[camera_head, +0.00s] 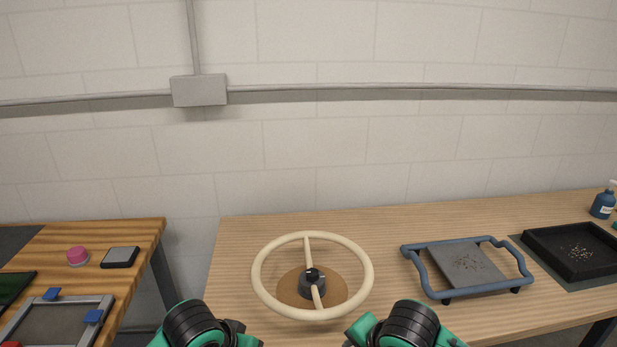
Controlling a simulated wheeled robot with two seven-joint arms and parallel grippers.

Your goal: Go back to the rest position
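Both of my arms show only in part at the bottom edge of the head view, as green and black pieces. My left gripper (238,331) is at the lower left of the cream steering wheel, and my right gripper (358,331) is at its lower right. Both look apart from the wheel. Their fingertips are cut off or too small to make out, so I cannot tell open from shut. I see nothing held in either one.
The cream wheel (262,301) stands on the wooden table (390,318) in front of me. A blue-framed tray (422,272) and a black tray (540,250) are to the right. A darker table (150,235) with a pink-topped object (77,254) is left, across a gap.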

